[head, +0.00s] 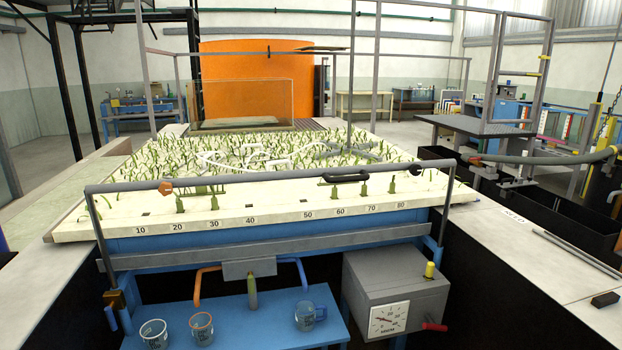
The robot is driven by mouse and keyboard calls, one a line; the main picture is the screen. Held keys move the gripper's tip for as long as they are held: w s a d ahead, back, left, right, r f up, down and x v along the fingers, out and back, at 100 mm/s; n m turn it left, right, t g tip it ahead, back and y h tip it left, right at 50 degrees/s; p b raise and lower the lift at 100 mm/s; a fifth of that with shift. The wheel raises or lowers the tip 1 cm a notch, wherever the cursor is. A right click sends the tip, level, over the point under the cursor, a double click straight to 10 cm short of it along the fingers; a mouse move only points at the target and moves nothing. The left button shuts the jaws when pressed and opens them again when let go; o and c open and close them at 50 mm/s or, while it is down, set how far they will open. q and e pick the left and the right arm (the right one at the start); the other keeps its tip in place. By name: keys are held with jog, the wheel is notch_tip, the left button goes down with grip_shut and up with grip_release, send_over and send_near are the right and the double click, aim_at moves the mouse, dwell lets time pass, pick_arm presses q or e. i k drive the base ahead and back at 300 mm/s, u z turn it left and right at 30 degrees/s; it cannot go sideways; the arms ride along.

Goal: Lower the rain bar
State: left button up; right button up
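A grey horizontal bar (265,179) spans the front of the planted bed, held by slanted posts at both ends. An orange knob (165,188) and a black handle (350,177) show along it. A second, thinner bar (230,53) crosses higher up behind the bed, between grey uprights. I cannot tell which of these is the rain bar. The pale bed (270,211) carries many green shoots and a scale numbered from 10 to 80. Neither of my grippers is in view.
Below the bed, a blue shelf (240,326) holds a blue cup (306,316) and two other cups. A grey box (395,280) with a dial and a red handle (434,327) stands to its right. Pale ledges run along both sides, with dark gaps inside them.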

aim_at(328, 174)
jog(key=z, duration=0.2)
jog(key=i, duration=1)
jog(key=u, duration=1.45)
jog(key=k, duration=1.05)
jog(key=z, duration=0.3)
jog(key=i, duration=0.9)
jog(key=z, duration=0.05)
